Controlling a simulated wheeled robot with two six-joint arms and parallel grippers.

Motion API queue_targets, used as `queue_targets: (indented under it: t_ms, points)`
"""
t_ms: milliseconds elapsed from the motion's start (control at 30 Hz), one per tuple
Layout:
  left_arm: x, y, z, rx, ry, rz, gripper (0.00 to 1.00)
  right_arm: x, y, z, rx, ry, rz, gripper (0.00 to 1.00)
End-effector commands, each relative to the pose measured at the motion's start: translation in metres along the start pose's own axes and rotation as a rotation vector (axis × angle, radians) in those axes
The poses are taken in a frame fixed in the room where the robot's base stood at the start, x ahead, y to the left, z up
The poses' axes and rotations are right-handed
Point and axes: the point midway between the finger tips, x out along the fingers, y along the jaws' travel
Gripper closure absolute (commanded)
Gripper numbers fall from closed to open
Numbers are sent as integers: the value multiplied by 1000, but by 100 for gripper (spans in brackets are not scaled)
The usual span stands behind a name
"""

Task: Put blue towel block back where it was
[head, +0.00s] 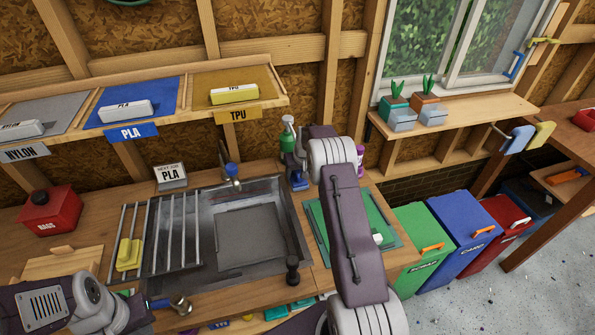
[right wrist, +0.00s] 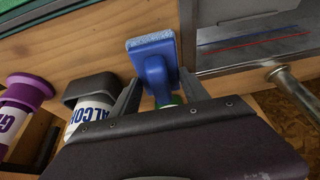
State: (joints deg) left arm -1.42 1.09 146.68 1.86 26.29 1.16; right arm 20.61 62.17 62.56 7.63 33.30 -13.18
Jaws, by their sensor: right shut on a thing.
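A blue scrubber-like block (right wrist: 153,68) with a pale, speckled face is between the fingers of my right gripper (right wrist: 158,92), which is shut on it. In the head view its blue part (head: 297,181) shows low beside the back right of the sink; my right gripper (head: 298,167) is partly hidden by its own arm. A separate blue towel-like slab (head: 518,138) hangs at the far right beside a yellow one (head: 543,135).
The sink (head: 290,215) with its rack lies left of my right arm. A green bottle (head: 287,138), an alcohol bottle (right wrist: 88,115) and a purple-capped bottle (right wrist: 25,92) stand close by. A green mat (head: 322,225) lies right of the sink. Lidded bins (head: 457,222) stand below.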

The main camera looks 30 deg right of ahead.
Motion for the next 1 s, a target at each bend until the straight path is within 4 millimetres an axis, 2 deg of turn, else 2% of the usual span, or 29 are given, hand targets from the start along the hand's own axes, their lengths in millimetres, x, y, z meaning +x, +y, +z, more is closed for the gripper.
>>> queue_targets:
  t_ms: [367,400,433,467,733,833,933,1000]
  points:
    - [4,0,0,0,0,0,100,6,0,2,0,1,0,85]
    - [2,0,0,0,0,0,100,4,0,2,0,1,0,36]
    - [2,0,0,0,0,0,100,4,0,2,0,1,0,28]
    - [2,0,0,0,0,0,100,4,0,2,0,1,0,25]
    - [2,0,0,0,0,0,100,4,0,1,0,1,0,25]
    - [-1,0,0,0,0,0,100,-2,0,-1,0,2,0,25]
    - [3,0,0,0,0,0,100,-18,1,-1,0,5,1,25]
    - [6,0,1,0,0,0,100,-35,0,-1,1,6,1,25]
